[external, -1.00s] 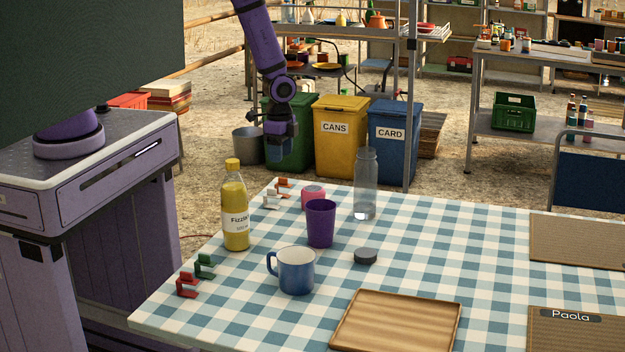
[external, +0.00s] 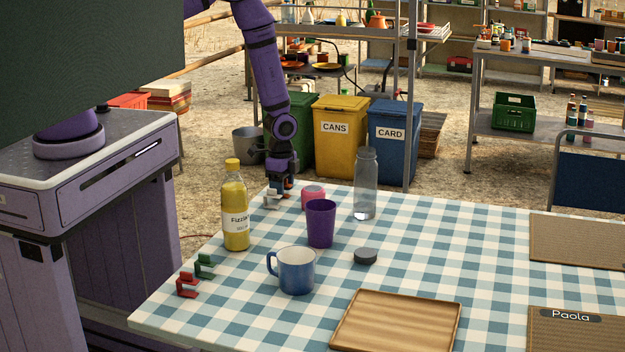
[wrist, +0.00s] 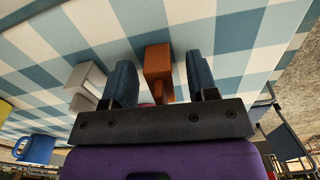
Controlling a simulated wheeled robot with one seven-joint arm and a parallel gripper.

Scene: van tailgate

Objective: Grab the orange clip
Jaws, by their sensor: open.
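The orange clip (wrist: 157,60) is between the two blue fingers of my gripper (wrist: 161,67) in the wrist view, with space on either side of it. My gripper is open around it, pointing down at the far left corner of the table. In the external view my gripper (external: 281,188) largely hides the orange clip; only a small bit of orange shows by the fingers. A white clip (wrist: 86,86) stands just outside the left finger in the wrist view; it also shows in the external view (external: 271,202).
A pink object (external: 313,195), a purple cup (external: 321,224) and a yellow bottle (external: 235,205) stand near my gripper. A clear bottle (external: 366,185), blue mug (external: 296,271), green clip (external: 205,265) and red clip (external: 187,284) are farther off.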

